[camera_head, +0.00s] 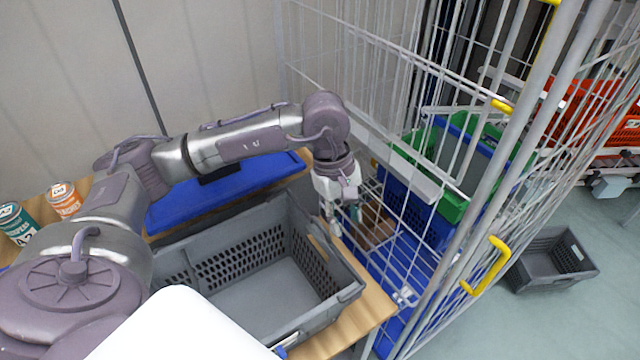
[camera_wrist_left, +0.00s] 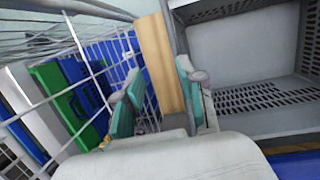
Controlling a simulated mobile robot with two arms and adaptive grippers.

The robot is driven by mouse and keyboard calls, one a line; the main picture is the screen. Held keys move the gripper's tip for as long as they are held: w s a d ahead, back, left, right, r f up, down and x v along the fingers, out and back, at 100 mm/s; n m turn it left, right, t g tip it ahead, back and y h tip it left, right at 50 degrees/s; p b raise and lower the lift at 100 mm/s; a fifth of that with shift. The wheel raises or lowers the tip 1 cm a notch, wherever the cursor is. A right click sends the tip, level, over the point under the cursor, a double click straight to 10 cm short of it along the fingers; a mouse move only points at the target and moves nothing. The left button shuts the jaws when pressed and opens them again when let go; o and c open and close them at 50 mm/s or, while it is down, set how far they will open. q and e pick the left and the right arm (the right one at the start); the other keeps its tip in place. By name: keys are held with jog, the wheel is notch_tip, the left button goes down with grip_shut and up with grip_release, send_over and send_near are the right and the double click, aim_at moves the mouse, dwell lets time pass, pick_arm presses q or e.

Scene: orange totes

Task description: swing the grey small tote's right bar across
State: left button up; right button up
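The grey tote (camera_head: 215,255) stands open and empty on a wooden table, with slotted walls. Its right end rim (camera_head: 335,262) lies near the table's right edge; I cannot make out the bar as a separate part there. My left gripper (camera_head: 340,222) points down just beyond the tote's far right corner. In the left wrist view the gripper (camera_wrist_left: 158,98) has its teal-padded fingers apart with nothing held between them. One finger is close to the tote's wall (camera_wrist_left: 182,35); I cannot tell if they touch. My right gripper is not in view.
A wire cage trolley (camera_head: 440,215) stands close to the right of the table (camera_head: 360,318), holding blue and green crates. A blue lid or crate (camera_head: 225,190) lies behind the tote. Cans (camera_head: 62,198) stand at the left. Another grey tote (camera_head: 556,285) is on the floor.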

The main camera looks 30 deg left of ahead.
aim_at(319, 223)
pick_arm(q)
jog(key=a+y, duration=0.1)
jog(key=a, duration=0.3)
jog(key=a+r+y, duration=0.1)
jog(key=a, duration=0.1)
jog(key=shift+w+a+r+y, duration=0.1)
jog(key=shift+w+a+y, duration=0.1)
jog(key=shift+w+y, duration=0.15)
jog(key=shift+f, duration=0.45)
jog(key=shift+f+b, duration=1.7)
jog(key=shift+f, duration=1.4)
jog(key=c, duration=0.7)
jog(key=shift+o, duration=0.2)
jog(key=shift+r, duration=0.1)
